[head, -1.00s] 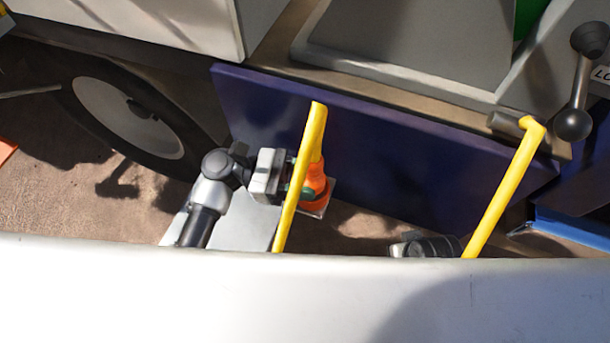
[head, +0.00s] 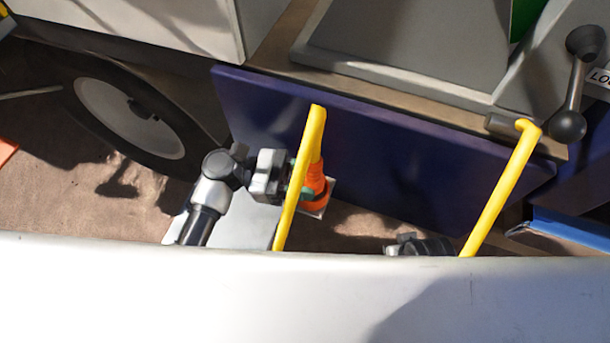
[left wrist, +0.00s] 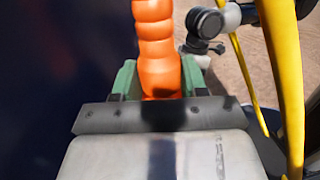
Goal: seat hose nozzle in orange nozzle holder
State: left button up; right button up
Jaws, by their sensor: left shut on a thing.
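My left gripper (head: 300,190) is shut on an orange ribbed piece (head: 316,188), which appears to be the hose nozzle, beside the dark blue panel. In the left wrist view its green fingers (left wrist: 160,80) stand on either side of the orange piece (left wrist: 156,45). A yellow bar hides part of the grip in the head view. A small pale square plate (head: 321,208) shows at the lower end of the orange piece. I cannot make out a separate orange nozzle holder. Part of my right arm (head: 420,246) shows low in the head view, but its jaws do not.
Yellow bars (head: 302,180) (head: 502,190) stand left and right, the left one in front of my gripper. The dark blue panel (head: 400,160) lies behind. A wheel (head: 130,118) is at left, a black-knobbed lever (head: 578,85) at upper right. Brown ground lies below the panel.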

pick_arm(q)
jog(key=shift+s+f, duration=0.1)
jog(key=shift+f, duration=0.2)
pick_arm(e)
jog(key=shift+s+f, duration=0.1)
jog(key=shift+f, duration=0.2)
pick_arm(q)
jog(key=o, duration=0.8)
jog(key=shift+a, duration=0.1)
jog(key=o, duration=0.3)
jog(key=shift+o, duration=0.2)
pick_arm(e)
jog(key=shift+a+r, duration=0.1)
jog(key=shift+r, duration=0.1)
